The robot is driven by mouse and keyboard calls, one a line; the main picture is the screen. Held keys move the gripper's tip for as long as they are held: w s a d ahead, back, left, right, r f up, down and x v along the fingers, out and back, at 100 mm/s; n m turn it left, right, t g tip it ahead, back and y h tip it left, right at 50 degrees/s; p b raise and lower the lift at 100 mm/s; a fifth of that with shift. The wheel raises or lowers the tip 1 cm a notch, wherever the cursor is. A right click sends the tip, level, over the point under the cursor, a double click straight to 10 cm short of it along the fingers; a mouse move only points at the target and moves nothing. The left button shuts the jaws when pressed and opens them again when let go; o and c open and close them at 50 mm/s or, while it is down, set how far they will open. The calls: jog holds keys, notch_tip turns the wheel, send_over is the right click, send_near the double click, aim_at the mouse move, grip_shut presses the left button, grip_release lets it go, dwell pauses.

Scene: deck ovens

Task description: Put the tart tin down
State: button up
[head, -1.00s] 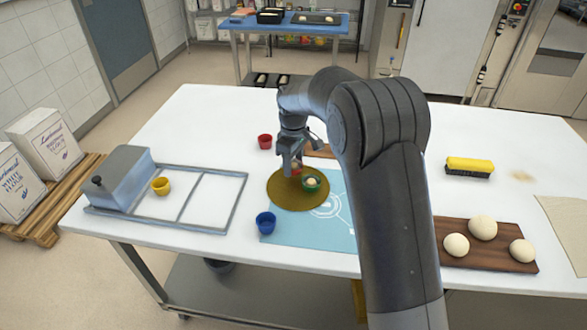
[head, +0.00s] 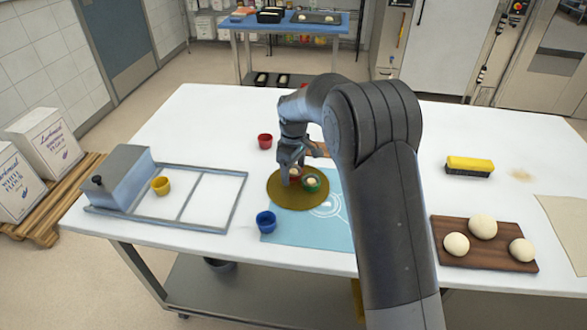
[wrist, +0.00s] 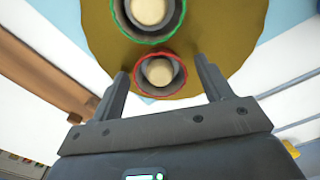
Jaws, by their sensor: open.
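A red tart tin (wrist: 160,88) with a pale dough ball in it stands on the round gold board (head: 283,202). A green tart tin (head: 316,183) with a dough ball stands right beside it on the same board; in the wrist view the green tin (wrist: 148,38) is just beyond the red one. My gripper (wrist: 164,72) is open, with one finger on each side of the red tin and a visible gap to each finger. In the head view the gripper partly hides the red tin.
A blue tin (head: 266,221) stands left of the board and another red tin (head: 265,141) behind it. A wooden board (head: 442,224) with dough balls and a yellow brush (head: 469,166) are at the right.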

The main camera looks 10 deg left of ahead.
notch_tip(320, 180, up, 12)
jog(key=s+d+r+m+t, duration=0.1)
jog(key=s+d+r+m, duration=0.2)
jog(key=s+d+r, duration=0.35)
jog(key=s+d+r+m+t, duration=0.25)
jog(key=s+d+r, duration=0.25)
jog(key=s+d, duration=0.4)
jog(key=s+d+f+m+t, duration=0.1)
jog(key=s+d+m, duration=0.3)
jog(key=s, duration=0.5)
jog(key=s+d+f+m+t, duration=0.1)
jog(key=s+d+m, duration=0.3)
jog(key=s, duration=0.6)
jog(key=shift+d+f, duration=0.9)
jog(key=shift+d, duration=0.3)
jog(key=shift+s, duration=0.1)
